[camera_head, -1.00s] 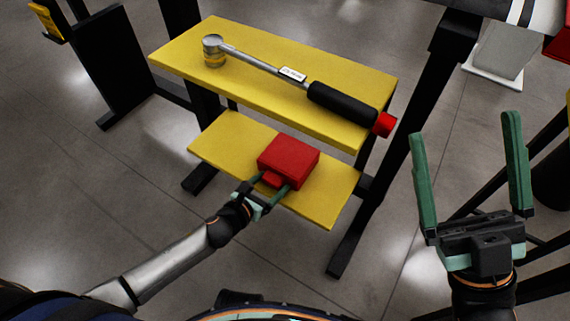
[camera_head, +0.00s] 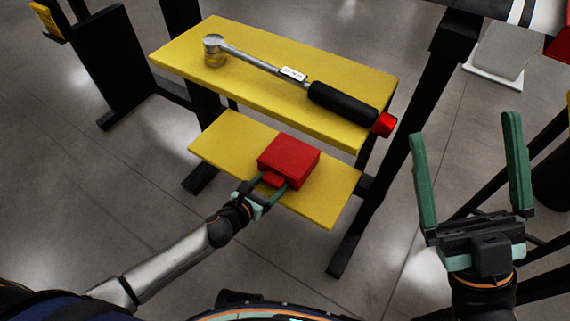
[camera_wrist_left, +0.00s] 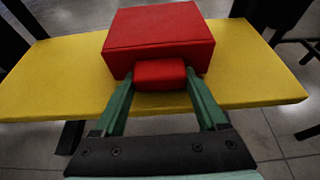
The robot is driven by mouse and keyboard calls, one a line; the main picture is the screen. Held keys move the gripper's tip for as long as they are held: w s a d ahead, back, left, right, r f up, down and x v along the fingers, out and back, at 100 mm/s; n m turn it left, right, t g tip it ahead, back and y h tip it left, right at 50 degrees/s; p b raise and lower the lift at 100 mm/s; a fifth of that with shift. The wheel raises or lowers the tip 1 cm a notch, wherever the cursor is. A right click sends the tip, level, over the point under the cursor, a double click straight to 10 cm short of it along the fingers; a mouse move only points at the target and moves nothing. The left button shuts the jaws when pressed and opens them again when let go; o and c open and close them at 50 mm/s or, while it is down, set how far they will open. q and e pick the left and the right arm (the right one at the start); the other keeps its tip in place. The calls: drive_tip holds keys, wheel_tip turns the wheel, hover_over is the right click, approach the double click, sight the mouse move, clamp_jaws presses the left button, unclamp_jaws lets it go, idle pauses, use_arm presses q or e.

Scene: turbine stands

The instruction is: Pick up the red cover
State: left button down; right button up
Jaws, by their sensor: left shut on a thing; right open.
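The red cover (camera_head: 290,157) is a box-like block with a smaller red tab on its near side. It sits on the lower yellow shelf (camera_head: 222,141). In the left wrist view the cover (camera_wrist_left: 160,35) is straight ahead, with its tab (camera_wrist_left: 160,74) between the green fingers. My left gripper (camera_head: 273,188) is shut on this tab; it also shows in the left wrist view (camera_wrist_left: 162,92). My right gripper (camera_head: 468,175) is open and empty, in the air to the right of the shelves. The cover's underside is hidden.
A torque wrench (camera_head: 285,73) with a black handle and red end lies on the upper yellow shelf (camera_head: 240,90), just above and behind the cover. Black stand legs (camera_head: 385,170) rise at the right. Grey floor (camera_head: 110,190) is clear at the left.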

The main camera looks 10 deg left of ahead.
use_arm(q)
wheel_tip(320, 180, up, 5)
drive_tip(key=p, duration=0.3)
drive_tip(key=shift+r, duration=0.1)
drive_tip(key=shift+r+p, duration=0.4)
drive_tip(key=shift+p, duration=0.05)
drive_tip(key=shift+r+p, duration=0.45)
drive_tip(key=shift+r, duration=0.3)
wheel_tip(320, 180, up, 2)
drive_tip(key=shift+r+p, duration=0.2)
drive_tip(key=shift+p, duration=0.5)
drive_tip(key=shift+r, duration=0.1)
use_arm(e)
drive_tip(key=w+d+f+m+g+h, duration=0.1)
drive_tip(key=w+f+m+h, duration=0.2)
drive_tip(key=f+h, duration=0.2)
drive_tip(key=w+f+m+g+h, duration=0.2)
drive_tip(key=w+f+m+h, duration=0.2)
drive_tip(key=f, duration=0.3)
drive_tip(key=shift+d+f+g+h, duration=0.3)
drive_tip(key=shift+d+f+h, duration=0.05)
drive_tip(key=shift+d+h, duration=0.05)
